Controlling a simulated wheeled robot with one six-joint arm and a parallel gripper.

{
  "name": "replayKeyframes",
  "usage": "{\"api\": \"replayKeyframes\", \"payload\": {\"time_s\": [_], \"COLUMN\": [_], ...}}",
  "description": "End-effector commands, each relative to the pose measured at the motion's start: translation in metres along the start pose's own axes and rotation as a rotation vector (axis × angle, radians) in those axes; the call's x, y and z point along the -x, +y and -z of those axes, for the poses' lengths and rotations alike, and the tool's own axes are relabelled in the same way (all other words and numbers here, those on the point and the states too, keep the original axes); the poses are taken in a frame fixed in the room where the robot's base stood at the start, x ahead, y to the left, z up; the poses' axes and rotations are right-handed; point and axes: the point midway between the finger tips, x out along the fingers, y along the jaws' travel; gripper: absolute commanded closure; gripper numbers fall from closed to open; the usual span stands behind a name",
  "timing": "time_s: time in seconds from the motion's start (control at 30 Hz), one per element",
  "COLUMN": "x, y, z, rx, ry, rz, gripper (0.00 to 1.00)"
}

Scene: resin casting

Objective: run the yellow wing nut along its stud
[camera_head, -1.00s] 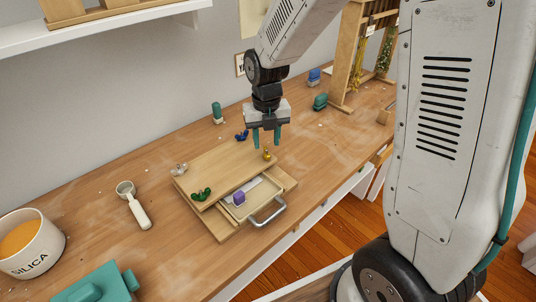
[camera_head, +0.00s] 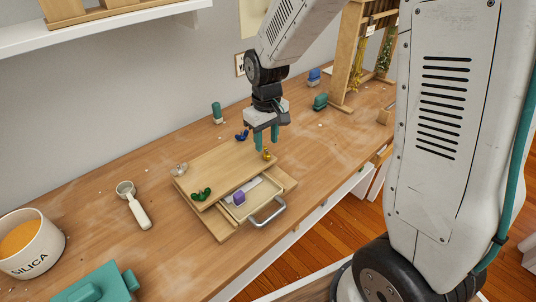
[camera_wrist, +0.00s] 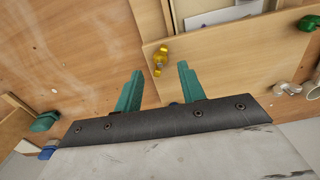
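Other wing nuts sit at the board's corners: green (camera_head: 201,194), blue (camera_head: 242,135) and grey-white (camera_head: 179,169). A drawer with a metal handle (camera_head: 267,212) holds a purple block (camera_head: 239,198). A teal-topped stamp (camera_head: 217,113) stands behind. Bare bench lies right of the board.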

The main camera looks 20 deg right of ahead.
Motion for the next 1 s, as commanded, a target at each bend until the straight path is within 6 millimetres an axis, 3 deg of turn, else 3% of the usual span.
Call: {"api": "replayKeyframes", "payload": {"time_s": [0.2,0.27,0.57,1.0], "x": [0.000,0.000,-0.002,-0.033], "y": [0.000,0.000,0.000,0.000], "z": [0.000,0.000,0.000,0.000], "rx": [-0.417,-0.476,-0.479,-0.477], "ry": [0.000,0.000,-0.001,-0.002], "rz": [0.000,0.000,0.000,0.000], "gripper": [0.60,0.60,0.60,0.60]}}
